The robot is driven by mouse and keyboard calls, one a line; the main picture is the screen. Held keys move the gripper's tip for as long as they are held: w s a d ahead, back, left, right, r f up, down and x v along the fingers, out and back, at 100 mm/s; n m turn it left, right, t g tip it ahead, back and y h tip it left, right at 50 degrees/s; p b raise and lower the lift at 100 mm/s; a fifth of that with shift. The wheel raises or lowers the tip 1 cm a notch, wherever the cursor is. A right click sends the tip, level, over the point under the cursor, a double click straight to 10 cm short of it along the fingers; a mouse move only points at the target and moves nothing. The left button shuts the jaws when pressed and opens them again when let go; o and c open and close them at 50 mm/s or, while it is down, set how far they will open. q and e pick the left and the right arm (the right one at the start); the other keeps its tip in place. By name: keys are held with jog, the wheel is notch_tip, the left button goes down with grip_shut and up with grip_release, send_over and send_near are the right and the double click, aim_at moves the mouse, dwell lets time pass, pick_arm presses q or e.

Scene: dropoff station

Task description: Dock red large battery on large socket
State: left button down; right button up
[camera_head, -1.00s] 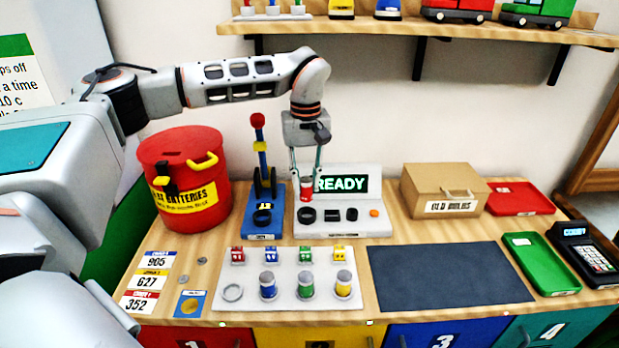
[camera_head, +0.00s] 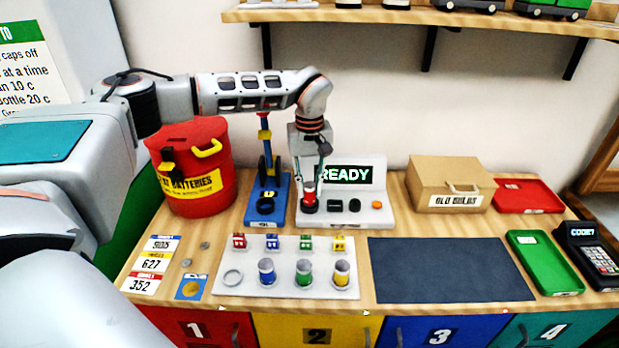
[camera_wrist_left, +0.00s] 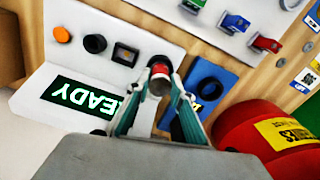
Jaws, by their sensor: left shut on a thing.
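The red battery (camera_head: 309,190) is upright between the fingers of my left gripper (camera_head: 309,187), which is shut on it. It stands over the large dark round socket (camera_head: 309,206) at the left of the white READY station (camera_head: 376,219). The battery's lower end meets the socket in this view; how deep it sits I cannot tell. In the left wrist view the red battery (camera_wrist_left: 160,72) is between the two fingertips (camera_wrist_left: 160,85), and the socket is mostly hidden behind it. My right gripper is not in view.
A square socket (camera_head: 334,205), a smaller round socket (camera_head: 355,205) and an orange button (camera_head: 377,205) are to the right. A blue stand (camera_head: 267,208) is close on the left. In front, a white tray (camera_head: 325,286) holds batteries. A dark mat (camera_head: 450,268) is bare.

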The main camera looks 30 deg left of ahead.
pick_arm(q)
jog(key=shift+f, duration=0.4)
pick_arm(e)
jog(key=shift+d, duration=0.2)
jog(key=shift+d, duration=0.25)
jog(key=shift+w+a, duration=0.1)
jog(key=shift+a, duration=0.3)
pick_arm(q)
jog(key=shift+f, duration=0.6)
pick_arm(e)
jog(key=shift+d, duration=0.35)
pick_arm(q)
jog(key=c, duration=2)
grip_release()
jog(key=shift+c, duration=0.2)
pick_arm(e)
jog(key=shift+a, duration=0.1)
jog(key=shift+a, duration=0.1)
